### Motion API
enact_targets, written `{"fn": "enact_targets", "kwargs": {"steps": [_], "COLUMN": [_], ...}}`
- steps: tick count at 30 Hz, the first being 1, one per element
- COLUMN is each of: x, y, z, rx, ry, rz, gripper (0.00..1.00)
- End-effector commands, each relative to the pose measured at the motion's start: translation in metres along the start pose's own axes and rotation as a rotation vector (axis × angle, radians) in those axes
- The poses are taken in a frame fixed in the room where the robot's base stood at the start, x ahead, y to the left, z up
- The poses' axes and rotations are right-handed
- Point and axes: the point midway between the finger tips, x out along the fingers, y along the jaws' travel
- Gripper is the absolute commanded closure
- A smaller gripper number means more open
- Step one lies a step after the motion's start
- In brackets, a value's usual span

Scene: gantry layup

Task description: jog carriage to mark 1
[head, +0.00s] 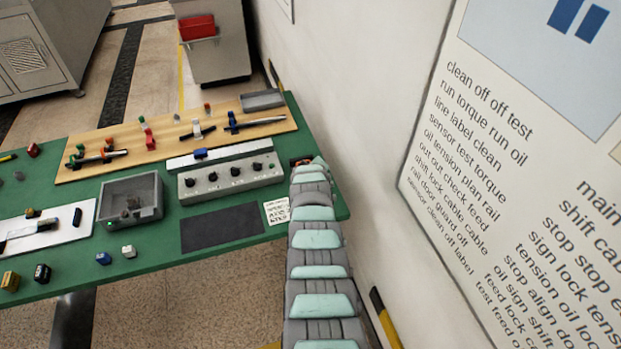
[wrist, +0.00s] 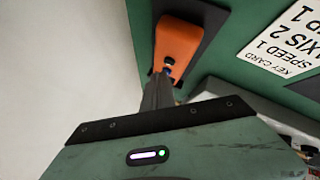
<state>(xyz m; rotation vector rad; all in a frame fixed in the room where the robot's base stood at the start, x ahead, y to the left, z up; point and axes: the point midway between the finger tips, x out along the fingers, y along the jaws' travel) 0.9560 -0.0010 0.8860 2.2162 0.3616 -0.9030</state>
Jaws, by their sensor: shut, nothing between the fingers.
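An orange control box (wrist: 180,45) with a dark knob or button sits on a dark pad at the table edge in the wrist view. In the head view it shows as a small orange patch (head: 296,161) beside my arm's end. My gripper (wrist: 166,75) is shut and empty, its fingertips at the knob; I cannot tell whether they touch it. A small blue block (head: 200,153), perhaps the carriage, sits on a white strip (head: 237,151) behind a grey box with several black knobs (head: 231,178). No numbered marks can be read on the strip.
A key card (wrist: 282,38) reading AXIS 2 and SPEED 1 lies near the orange box. The green table (head: 165,240) also holds a dark mat (head: 222,227), a grey bin (head: 158,207) and a wooden board (head: 85,172) with clamps. A white wall (head: 340,100) stands close on the right.

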Motion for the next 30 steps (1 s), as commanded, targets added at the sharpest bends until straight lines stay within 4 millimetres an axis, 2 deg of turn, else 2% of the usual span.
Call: {"fn": "enact_targets", "kwargs": {"steps": [30], "x": [0.0082], "y": [-0.0059], "z": [0.0059], "rx": [0.0], "ry": [0.0], "rz": [0.0], "gripper": [1.0]}}
